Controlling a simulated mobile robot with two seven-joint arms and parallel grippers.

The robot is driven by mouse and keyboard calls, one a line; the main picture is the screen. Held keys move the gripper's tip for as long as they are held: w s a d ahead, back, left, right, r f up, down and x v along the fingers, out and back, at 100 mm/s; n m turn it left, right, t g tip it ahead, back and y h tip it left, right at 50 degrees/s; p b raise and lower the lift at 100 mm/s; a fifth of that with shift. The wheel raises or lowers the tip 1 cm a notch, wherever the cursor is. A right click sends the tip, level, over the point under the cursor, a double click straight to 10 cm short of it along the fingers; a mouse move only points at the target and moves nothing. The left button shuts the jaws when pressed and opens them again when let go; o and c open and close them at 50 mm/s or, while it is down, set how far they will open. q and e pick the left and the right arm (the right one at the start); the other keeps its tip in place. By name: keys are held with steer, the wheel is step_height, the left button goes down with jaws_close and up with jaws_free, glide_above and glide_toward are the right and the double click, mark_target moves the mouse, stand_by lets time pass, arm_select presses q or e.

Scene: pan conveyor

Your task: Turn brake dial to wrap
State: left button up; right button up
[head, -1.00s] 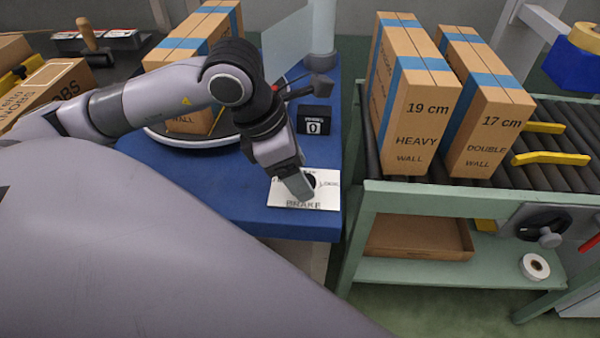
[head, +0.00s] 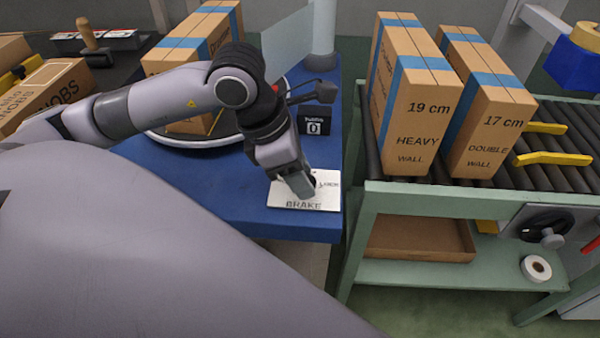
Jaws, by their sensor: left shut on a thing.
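The brake dial (head: 311,181) is a small dark knob on a white plate marked BRAKE (head: 325,203), at the front right corner of the blue table in the head view. My left gripper (head: 304,189) reaches down over the plate and is shut on the dial. The fingers cover most of the dial and part of the plate's lettering, so the dial's pointer cannot be read. Some small print shows right of the dial. My right gripper is not in view.
A small black counter reading 0 (head: 314,121) stands behind the plate. A taped box (head: 187,62) sits on the round turntable (head: 165,139). Two tall boxes (head: 421,110) (head: 488,118) stand on the roller conveyor (head: 560,150) at right. The blue tabletop (head: 215,195) left of the plate is clear.

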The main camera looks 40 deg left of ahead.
arm_select(q)
steer(key=m+b, duration=0.1)
steer(key=m+g+b, duration=0.1)
steer(key=m, duration=0.1)
steer(key=shift+w+a+f+h, duration=0.1)
steer(key=shift+f+h, duration=0.05)
steer(key=shift+h, duration=0.15)
steer(key=m+g+b, duration=0.1)
steer(key=m, duration=0.1)
steer(key=shift+w+m, duration=0.1)
steer(key=shift+m, duration=0.3)
steer(key=shift+m+h, duration=0.3)
steer(key=shift+m, duration=0.1)
steer(key=m+g+b, duration=0.1)
steer(key=m, duration=0.2)
steer(key=shift+w+g, duration=0.1)
steer(key=shift+g, duration=0.2)
steer(key=shift+m+g+b, duration=0.3)
steer(key=shift+m+b, duration=0.05)
steer(key=shift+m, duration=0.35)
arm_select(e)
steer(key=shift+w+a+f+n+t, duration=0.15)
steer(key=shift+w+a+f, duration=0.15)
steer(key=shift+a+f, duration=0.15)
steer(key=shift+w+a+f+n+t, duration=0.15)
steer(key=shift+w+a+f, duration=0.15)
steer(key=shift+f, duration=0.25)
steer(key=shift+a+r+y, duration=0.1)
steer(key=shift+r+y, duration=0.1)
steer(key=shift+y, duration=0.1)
